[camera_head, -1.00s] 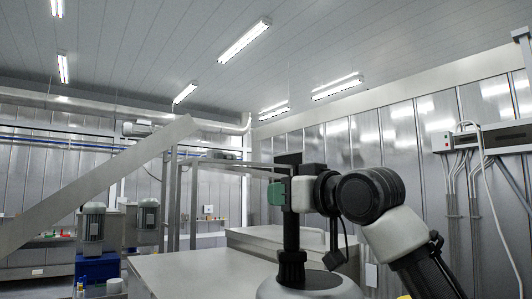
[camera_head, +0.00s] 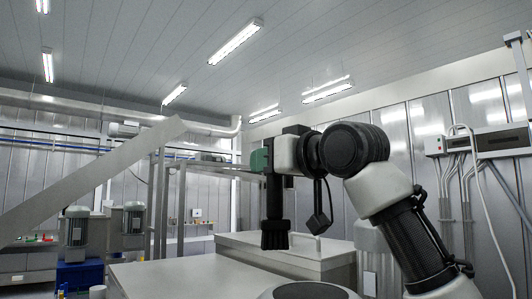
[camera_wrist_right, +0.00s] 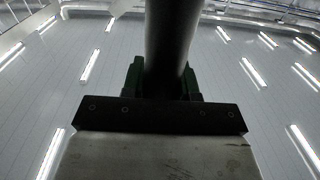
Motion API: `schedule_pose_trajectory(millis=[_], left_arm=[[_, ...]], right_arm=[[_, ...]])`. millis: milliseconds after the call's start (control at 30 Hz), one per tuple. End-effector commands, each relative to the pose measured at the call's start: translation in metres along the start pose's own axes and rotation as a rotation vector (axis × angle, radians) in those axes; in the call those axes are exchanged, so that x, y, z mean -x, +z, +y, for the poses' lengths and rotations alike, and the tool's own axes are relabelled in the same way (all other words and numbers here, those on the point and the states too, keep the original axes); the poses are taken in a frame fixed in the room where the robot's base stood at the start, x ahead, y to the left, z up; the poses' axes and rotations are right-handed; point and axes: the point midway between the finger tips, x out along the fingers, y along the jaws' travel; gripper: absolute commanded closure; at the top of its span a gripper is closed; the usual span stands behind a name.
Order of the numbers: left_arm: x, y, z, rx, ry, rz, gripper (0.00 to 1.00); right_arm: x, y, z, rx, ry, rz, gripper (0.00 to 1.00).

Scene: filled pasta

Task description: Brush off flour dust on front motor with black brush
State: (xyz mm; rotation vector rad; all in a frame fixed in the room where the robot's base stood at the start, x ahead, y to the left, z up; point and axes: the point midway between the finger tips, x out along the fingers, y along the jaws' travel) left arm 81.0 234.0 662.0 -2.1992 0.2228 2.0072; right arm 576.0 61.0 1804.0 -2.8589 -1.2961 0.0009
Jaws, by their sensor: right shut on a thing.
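My right gripper (camera_head: 262,163) has green finger pads and is shut on the handle of the black brush (camera_head: 275,235). The brush hangs upright, bristles down, in mid-air near the centre of the head view. In the right wrist view, the dark round handle (camera_wrist_right: 170,40) runs up between the green fingers (camera_wrist_right: 163,85). Two grey motors stand at the left of the head view: the nearer one (camera_head: 73,230) above blue parts, and another (camera_head: 133,222) to its right. The brush is well apart from both. Flour dust is too small to tell. My left gripper is out of view.
A bare steel table (camera_head: 175,275) lies in front, with a lidded metal box (camera_head: 290,255) behind it to the right. A slanted metal panel (camera_head: 95,185) and a metal frame (camera_head: 155,205) stand on the left. Electrical boxes and conduits (camera_head: 500,142) are on the right wall.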

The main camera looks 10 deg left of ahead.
Motion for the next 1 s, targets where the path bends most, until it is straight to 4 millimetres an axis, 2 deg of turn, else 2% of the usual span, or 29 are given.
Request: schedule_pose_trajectory(millis=[100,233,1000], left_arm=[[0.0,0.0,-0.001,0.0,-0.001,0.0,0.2],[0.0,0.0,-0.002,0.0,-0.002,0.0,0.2],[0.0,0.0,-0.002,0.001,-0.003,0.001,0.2]], right_arm=[[0.006,-0.012,-0.003,0.001,0.002,0.003,0.95],[0.01,-0.018,-0.005,0.001,0.004,0.002,0.95],[0.01,-0.018,-0.004,0.001,0.004,0.001,0.95]])
